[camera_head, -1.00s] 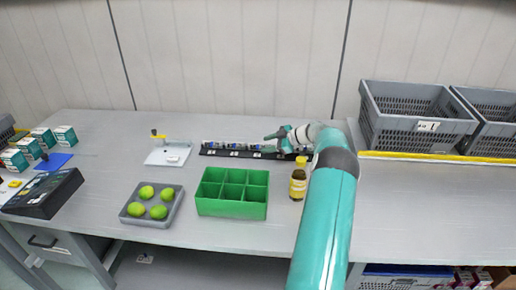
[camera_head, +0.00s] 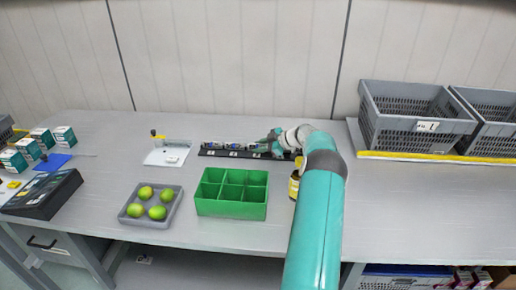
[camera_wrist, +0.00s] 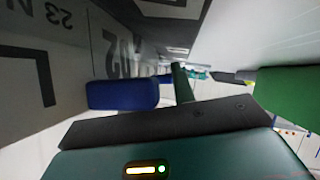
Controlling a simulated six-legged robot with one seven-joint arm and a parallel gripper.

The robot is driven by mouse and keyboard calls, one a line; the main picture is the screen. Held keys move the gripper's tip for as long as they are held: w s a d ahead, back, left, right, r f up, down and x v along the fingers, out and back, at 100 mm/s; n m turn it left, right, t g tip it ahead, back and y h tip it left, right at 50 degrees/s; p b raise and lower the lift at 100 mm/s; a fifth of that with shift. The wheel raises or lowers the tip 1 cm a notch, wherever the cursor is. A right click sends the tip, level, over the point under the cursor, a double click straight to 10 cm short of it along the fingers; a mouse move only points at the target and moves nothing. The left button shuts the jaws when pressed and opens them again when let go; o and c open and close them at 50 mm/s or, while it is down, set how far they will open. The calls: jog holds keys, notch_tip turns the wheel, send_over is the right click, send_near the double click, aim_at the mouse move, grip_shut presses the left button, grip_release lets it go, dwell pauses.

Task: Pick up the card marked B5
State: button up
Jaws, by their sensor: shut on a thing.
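A black rack (camera_head: 232,154) at the back of the bench holds a row of several small blue-and-white items (camera_head: 233,147), with white labels along its front. My gripper (camera_head: 272,144) is at the right end of this row, low over the rack. In the wrist view a large grey surface with dark print (camera_wrist: 70,45) fills the left side, with a blue pad (camera_wrist: 122,95) against it. My gripper is shut on what appears to be this grey printed item. A B5 mark cannot be read, and the item's far edges are out of view.
A green divided box (camera_head: 231,208), a grey tray with green fruit (camera_head: 172,222) and a yellow-labelled bottle (camera_head: 294,186), partly behind my arm, stand in front. A white scale-like device (camera_head: 167,153) is left of the rack. Grey crates (camera_head: 405,140) stand at the right.

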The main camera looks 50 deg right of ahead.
jog(key=shift+r, duration=0.2)
jog(key=shift+d+r, duration=0.1)
jog(key=shift+r, duration=0.2)
jog(key=shift+c, duration=0.5)
notch_tip(320, 180, up, 2)
jog(key=shift+r, duration=0.1)
grip_shut()
jog(key=s+a+r, duration=0.6)
jog(key=a+r, duration=0.3)
jog(key=a, duration=0.4)
jog(key=shift+r, duration=0.4)
